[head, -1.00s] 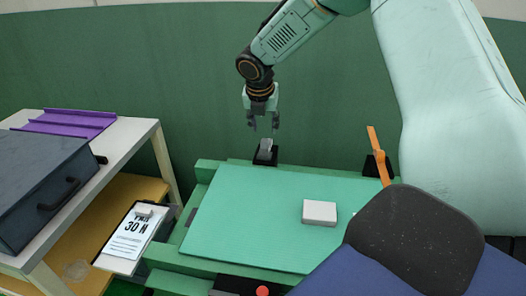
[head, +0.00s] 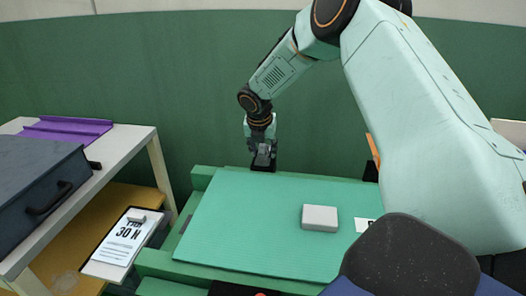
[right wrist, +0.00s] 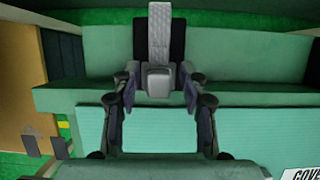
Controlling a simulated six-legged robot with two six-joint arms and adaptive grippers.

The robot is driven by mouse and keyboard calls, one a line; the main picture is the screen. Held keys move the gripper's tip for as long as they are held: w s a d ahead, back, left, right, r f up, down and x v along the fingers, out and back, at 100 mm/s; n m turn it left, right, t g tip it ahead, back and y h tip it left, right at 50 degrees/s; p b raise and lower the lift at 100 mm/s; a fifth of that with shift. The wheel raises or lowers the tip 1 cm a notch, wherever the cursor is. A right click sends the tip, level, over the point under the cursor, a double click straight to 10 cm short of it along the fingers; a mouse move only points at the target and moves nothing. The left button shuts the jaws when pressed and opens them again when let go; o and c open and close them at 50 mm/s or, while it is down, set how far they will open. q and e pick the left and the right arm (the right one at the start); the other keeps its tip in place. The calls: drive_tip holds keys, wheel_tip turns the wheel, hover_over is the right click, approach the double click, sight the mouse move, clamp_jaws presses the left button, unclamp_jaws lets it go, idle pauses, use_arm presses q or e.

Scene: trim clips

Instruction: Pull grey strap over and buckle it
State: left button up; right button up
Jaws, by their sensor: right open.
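The grey strap (right wrist: 159,35) rises from a black mount at the far edge of the green padded board (head: 225,240), and its thick grey end tab (right wrist: 158,83) faces the right wrist camera. My right gripper (head: 263,155) is over this mount, with its fingers on either side of the tab. The jaws are open, and I cannot tell whether they touch it. In the head view the gripper mostly hides the strap. A black part with a bit of red (head: 235,289), perhaps the buckle, is cut off at the bottom edge. My left gripper is not in view.
A pale grey block (head: 320,218) lies on the board. An orange strap (head: 373,150) stands at the far right, partly behind my arm.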

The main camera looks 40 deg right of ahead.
clamp_jaws()
idle(0.4)
idle(0.4)
